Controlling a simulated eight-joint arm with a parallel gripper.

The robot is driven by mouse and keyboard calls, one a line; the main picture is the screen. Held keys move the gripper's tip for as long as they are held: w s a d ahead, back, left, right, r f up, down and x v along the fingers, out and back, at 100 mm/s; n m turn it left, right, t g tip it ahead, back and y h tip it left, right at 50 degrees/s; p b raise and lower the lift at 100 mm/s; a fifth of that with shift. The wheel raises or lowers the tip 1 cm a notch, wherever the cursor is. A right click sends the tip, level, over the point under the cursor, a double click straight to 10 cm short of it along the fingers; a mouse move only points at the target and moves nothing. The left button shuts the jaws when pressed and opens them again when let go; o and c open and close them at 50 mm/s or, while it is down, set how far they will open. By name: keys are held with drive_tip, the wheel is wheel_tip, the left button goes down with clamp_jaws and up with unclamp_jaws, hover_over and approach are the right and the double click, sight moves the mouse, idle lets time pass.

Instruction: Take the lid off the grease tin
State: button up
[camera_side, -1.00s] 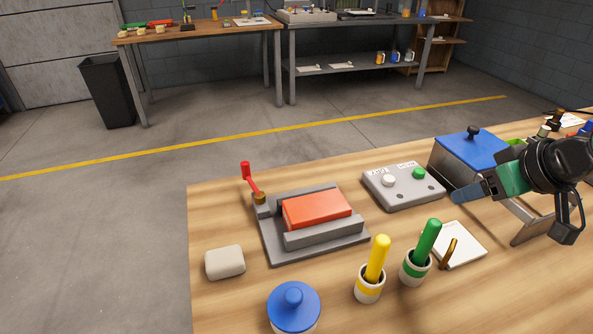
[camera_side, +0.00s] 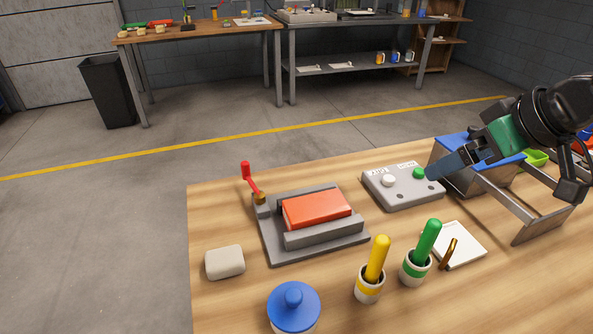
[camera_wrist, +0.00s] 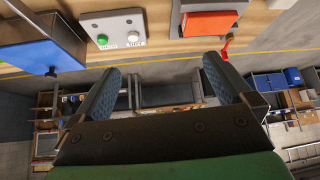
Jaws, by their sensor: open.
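The grease tin is most likely the round container with a blue knobbed lid (camera_side: 293,305) at the bottom edge of the side view; the lid sits on it and the tin's body is mostly cut off. My gripper (camera_side: 436,174) is at the right, raised in front of the blue-topped metal box, well apart from the tin. In the wrist view my gripper (camera_wrist: 165,80) has its two fingers spread with nothing between them. The tin does not show in the wrist view.
A vise (camera_side: 310,238) holds an orange-red block. A grey button box (camera_side: 403,187), yellow-handled (camera_side: 377,260) and green-handled (camera_side: 428,240) tools in cups, a white pad (camera_side: 462,243) and a beige block (camera_side: 225,262) stand around. The blue-topped box (camera_side: 458,178) is behind my gripper.

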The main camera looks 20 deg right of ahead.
drive_tip(key=a+n+g+y, duration=0.15)
drive_tip(key=a+n, duration=0.25)
drive_tip(key=a, duration=0.8)
drive_tip(key=n+y, duration=0.2)
drive_tip(key=n, duration=0.1)
hover_over(295, 295)
drive_tip(key=s+d, duration=0.2)
drive_tip(key=shift+g, duration=0.45)
wheel_tip(295, 295, down, 10)
drive_tip(key=shift+f, duration=0.25)
drive_tip(key=shift+w+f, duration=0.1)
drive_tip(key=shift+f, duration=0.3)
drive_tip(key=shift+x, duration=2.7)
drive_tip(key=shift+r, duration=0.1)
drive_tip(key=c, duration=0.9)
